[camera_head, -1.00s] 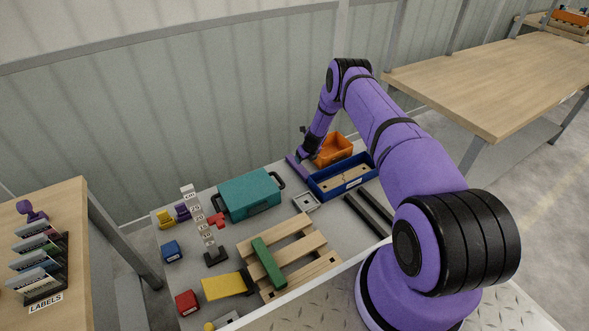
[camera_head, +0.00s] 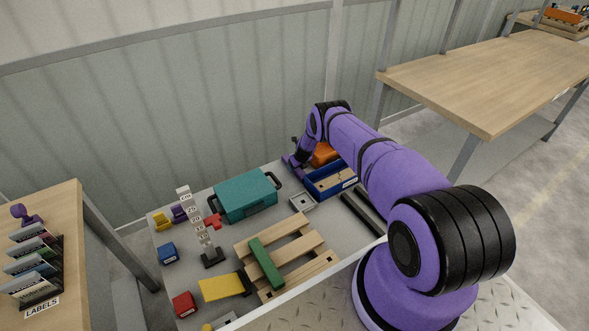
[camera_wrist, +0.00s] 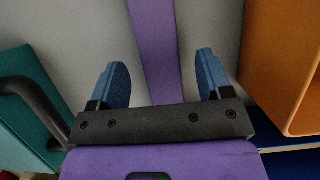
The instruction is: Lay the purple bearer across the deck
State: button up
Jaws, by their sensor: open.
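The purple bearer (camera_wrist: 155,45) is a long flat bar on the grey bench top. In the wrist view it runs up between the two blue fingertips of my gripper (camera_wrist: 163,80), with a gap on each side. My gripper is open and not touching the bearer's sides. In the head view my gripper (camera_head: 293,163) is at the back of the bench, and the bearer there is mostly hidden by my arm. The deck appears to be the wooden slatted pallet (camera_head: 318,262) at the front, with a green bar (camera_head: 265,262) lying across its slats.
A teal case (camera_head: 245,195) with black handles stands left of my gripper. An orange bin (camera_wrist: 285,60) and a blue tray (camera_head: 331,188) are close on the right. Black bars (camera_head: 362,215), a small grey square part (camera_head: 302,202) and a label post (camera_head: 200,230) stand nearby.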

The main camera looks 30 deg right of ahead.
jog(key=shift+x, duration=1.2)
jog(key=c, duration=1.1)
jog(key=shift+o, duration=0.2)
jog(key=shift+r, duration=0.15)
